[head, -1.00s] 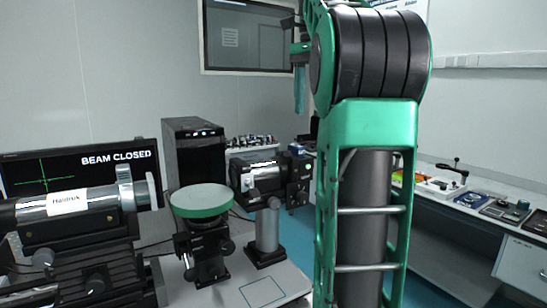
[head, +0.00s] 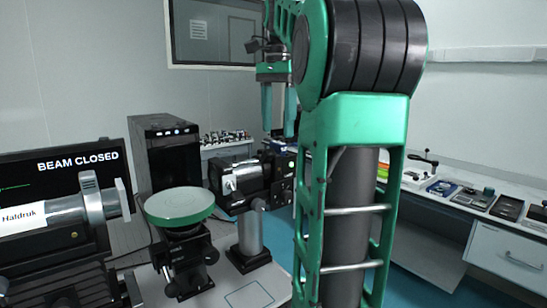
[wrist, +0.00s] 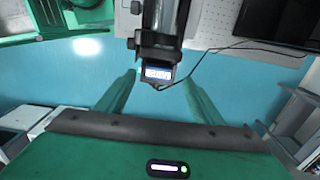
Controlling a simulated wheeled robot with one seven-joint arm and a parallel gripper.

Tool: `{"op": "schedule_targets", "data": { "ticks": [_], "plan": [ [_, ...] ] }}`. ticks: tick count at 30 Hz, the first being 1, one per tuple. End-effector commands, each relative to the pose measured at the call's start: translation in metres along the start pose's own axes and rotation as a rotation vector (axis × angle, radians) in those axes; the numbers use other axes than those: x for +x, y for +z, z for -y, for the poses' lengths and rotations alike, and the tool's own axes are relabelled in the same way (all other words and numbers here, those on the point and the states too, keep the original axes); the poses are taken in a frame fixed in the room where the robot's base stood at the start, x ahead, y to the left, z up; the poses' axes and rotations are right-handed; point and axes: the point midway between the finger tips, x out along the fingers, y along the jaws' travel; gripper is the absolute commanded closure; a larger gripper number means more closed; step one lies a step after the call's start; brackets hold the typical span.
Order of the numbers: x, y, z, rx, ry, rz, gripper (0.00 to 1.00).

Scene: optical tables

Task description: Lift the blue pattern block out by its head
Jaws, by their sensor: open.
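I cannot make out the blue pattern block or its head for certain in either view. A small blue item (head: 440,188) lies on the right side bench, too small to identify. My gripper (head: 279,112) is raised, its two green fingers apart and pointing down, with nothing between them in the head view. In the wrist view my gripper (wrist: 158,78) has its fingers spread over blue floor, and a dark device with a lit screen (wrist: 158,72) shows beyond them.
A round green-rimmed platform (head: 180,206), a black camera-like device on a post (head: 250,180) and a silver cylinder unit (head: 50,215) stand on the near table. A black computer tower (head: 168,155) is behind. The right side bench (head: 480,205) holds several small items and trays.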

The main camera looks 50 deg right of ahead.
Motion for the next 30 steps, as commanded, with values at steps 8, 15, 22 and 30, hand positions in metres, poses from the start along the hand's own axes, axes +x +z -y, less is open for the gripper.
{"op": "schedule_targets", "data": {
  "ticks": [8, 15, 22, 30],
  "plan": [
    [0.035, -0.001, -0.001, 0.0, 0.001, 0.0, 0.39],
    [0.04, -0.001, -0.001, 0.0, 0.0, 0.0, 0.39],
    [0.04, -0.001, -0.001, 0.0, 0.0, 0.0, 0.77],
    [0.04, -0.001, -0.001, 0.0, 0.0, 0.0, 0.85]
  ]
}}
